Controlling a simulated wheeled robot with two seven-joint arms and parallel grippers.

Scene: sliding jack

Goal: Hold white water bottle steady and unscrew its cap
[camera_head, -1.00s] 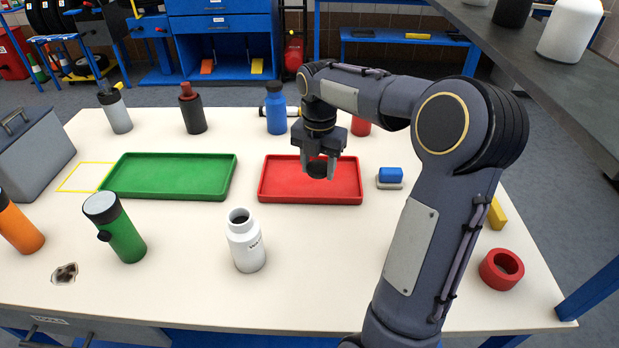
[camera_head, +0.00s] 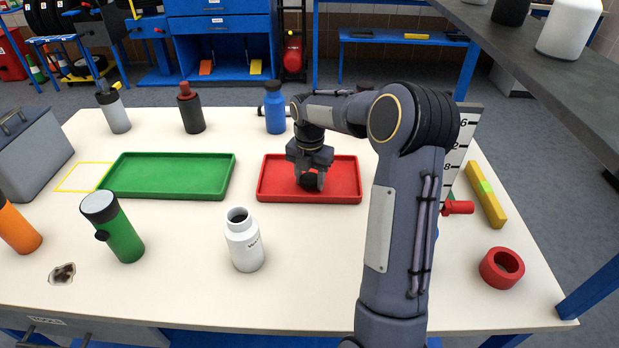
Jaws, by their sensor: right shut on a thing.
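The white water bottle (camera_head: 245,243) stands upright and uncapped at the front middle of the table, its dark opening showing. My right gripper (camera_head: 310,178) is over the red tray (camera_head: 340,190), shut on a small black cap (camera_head: 309,182). The cap is low, at the tray's floor; I cannot tell if it touches. Nothing holds the bottle. My left gripper is not in view.
A green tray (camera_head: 168,177) lies left of the red one. A green bottle (camera_head: 120,235) and an orange bottle (camera_head: 15,228) stand at front left. A red ring (camera_head: 501,268) and a yellow level (camera_head: 486,193) lie right of my arm.

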